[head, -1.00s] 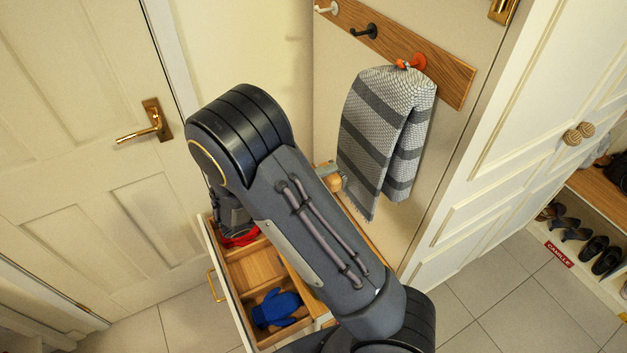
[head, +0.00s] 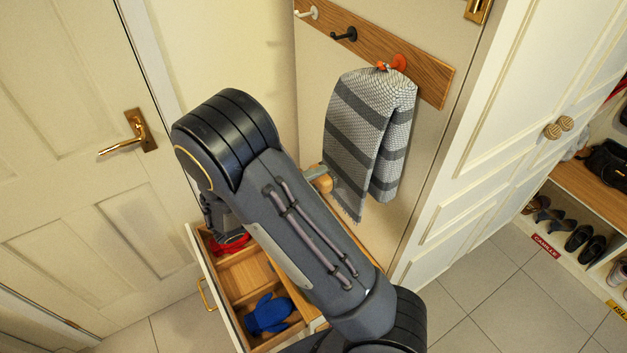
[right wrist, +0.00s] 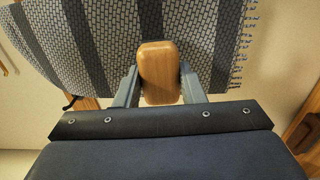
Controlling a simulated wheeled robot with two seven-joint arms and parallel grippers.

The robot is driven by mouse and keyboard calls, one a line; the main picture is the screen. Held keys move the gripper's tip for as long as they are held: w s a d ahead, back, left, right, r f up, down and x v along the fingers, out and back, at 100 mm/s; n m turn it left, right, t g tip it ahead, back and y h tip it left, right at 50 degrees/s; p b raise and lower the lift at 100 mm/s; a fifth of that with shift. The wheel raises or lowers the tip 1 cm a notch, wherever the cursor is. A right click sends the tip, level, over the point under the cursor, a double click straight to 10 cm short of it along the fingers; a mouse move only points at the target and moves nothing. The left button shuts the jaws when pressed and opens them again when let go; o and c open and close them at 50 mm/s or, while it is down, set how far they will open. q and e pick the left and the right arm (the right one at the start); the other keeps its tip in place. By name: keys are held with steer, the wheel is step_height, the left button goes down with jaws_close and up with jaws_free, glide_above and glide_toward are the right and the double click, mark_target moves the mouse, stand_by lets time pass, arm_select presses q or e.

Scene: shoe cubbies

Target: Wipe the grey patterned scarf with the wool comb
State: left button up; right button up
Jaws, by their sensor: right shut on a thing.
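The grey patterned scarf (head: 371,125) hangs folded from an orange hook, with darker grey bands and a fringed lower end. It also fills the upper part of the right wrist view (right wrist: 105,45). My right gripper (head: 316,174) is shut on the wool comb (head: 324,184), whose rounded wooden part (right wrist: 159,68) stands between the two fingers. The comb is at the scarf's lower left edge in the head view and overlaps the scarf in the right wrist view. I cannot tell whether they touch. The comb's teeth are hidden. My left gripper is not in view.
A wooden hook rail (head: 430,78) holds the orange hook (head: 398,62) and a black hook (head: 345,34). Below my arm an open drawer (head: 240,335) holds a blue glove (head: 268,314) and something red (head: 230,244). A shoe shelf (head: 585,190) stands at the right.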

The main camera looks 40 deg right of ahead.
steer(key=shift+s+d, duration=0.15)
steer(key=shift+d, duration=1.15)
